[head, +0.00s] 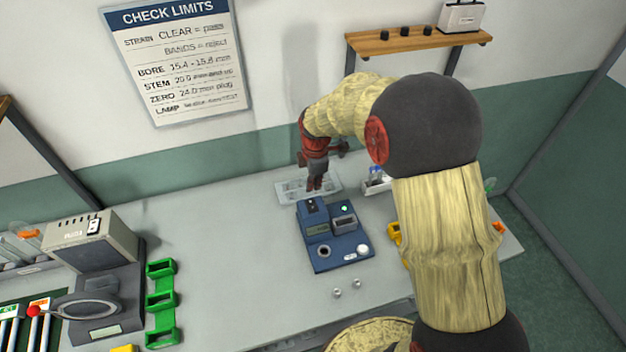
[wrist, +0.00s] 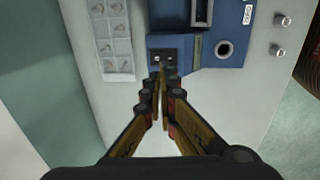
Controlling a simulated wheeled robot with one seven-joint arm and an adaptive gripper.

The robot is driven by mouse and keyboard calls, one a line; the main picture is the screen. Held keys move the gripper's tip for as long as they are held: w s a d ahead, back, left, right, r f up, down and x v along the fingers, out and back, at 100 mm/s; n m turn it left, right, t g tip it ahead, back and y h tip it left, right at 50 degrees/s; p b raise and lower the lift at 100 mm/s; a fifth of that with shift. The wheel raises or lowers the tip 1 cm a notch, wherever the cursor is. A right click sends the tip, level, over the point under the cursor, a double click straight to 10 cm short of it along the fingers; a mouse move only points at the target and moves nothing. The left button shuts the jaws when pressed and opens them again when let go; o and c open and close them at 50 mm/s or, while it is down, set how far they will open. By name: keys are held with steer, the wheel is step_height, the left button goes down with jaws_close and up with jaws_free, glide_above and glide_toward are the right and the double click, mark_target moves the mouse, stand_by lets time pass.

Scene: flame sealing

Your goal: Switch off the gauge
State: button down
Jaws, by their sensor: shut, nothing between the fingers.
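The gauge (head: 348,256) is a blue box on the bench with a small display (head: 318,230), a lit green lamp (head: 344,209) and a round dark socket (head: 324,251). A black switch (head: 311,204) sits at its back left corner. My gripper (head: 315,186) points down just behind that corner. In the wrist view the closed fingertips (wrist: 161,70) are empty and lie at the edge of the black switch plate (wrist: 174,54) on the gauge (wrist: 205,67). The fingertips partly cover the plate. I cannot tell whether they touch it.
A pale tray with small compartments (wrist: 116,43) lies beside the gauge. Two small metal pieces (head: 337,294) stand in front of it. Green holders (head: 160,300) and a grey machine (head: 92,248) are at left. The bench between them and the gauge is clear.

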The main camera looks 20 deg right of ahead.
mark_target(312, 203)
steer(key=f, duration=0.6)
steer(key=w+f, duration=0.1)
steer(key=f, duration=0.2)
steer(key=shift+f, duration=0.1)
